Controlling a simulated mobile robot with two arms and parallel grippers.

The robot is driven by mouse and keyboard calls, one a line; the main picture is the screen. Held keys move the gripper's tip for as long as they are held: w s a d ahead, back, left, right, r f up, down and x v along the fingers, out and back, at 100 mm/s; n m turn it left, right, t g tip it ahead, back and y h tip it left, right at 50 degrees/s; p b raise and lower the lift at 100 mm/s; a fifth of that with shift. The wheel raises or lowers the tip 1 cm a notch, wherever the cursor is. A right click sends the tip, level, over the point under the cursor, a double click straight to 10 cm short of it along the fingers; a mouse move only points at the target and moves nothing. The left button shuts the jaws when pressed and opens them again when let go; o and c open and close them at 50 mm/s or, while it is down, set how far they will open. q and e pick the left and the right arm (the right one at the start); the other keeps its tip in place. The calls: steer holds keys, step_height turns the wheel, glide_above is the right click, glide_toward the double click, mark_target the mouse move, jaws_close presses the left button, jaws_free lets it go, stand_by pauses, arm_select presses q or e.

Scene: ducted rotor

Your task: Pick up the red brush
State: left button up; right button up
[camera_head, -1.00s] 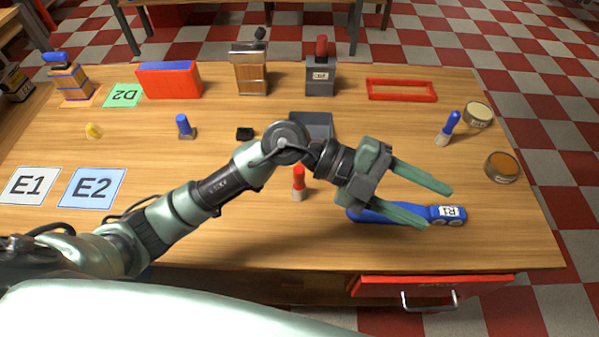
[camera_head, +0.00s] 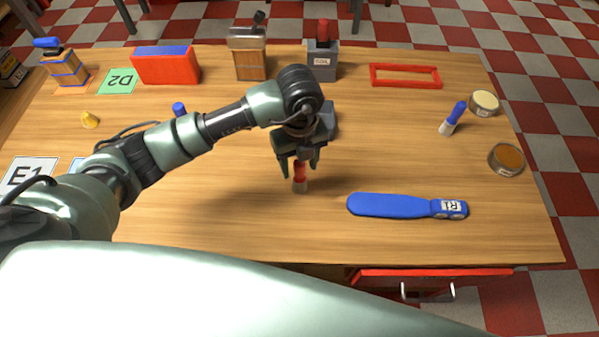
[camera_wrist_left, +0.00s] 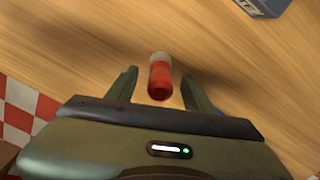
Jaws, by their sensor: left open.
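The red brush (camera_head: 300,172), with a red handle and a pale lower end, stands upright on the wooden table (camera_head: 230,225). My left gripper (camera_head: 300,174) is above it, pointing down, with its open fingers on either side of the red handle. In the left wrist view the brush (camera_wrist_left: 160,78) lies between the two open fingertips (camera_wrist_left: 158,82), with a gap on each side. My right gripper is not in view.
A blue tool marked R1 (camera_head: 390,206) lies to the right. A blue-handled brush (camera_head: 453,118) and two round tins (camera_head: 484,103) (camera_head: 506,159) are farther right. A grey box (camera_head: 328,118) is partly hidden behind my gripper. The front middle table is clear.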

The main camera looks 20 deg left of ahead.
mark_target(300, 186)
arm_select(q)
steer(key=shift+f, duration=1.4)
jaws_close()
steer(key=shift+r, duration=0.1)
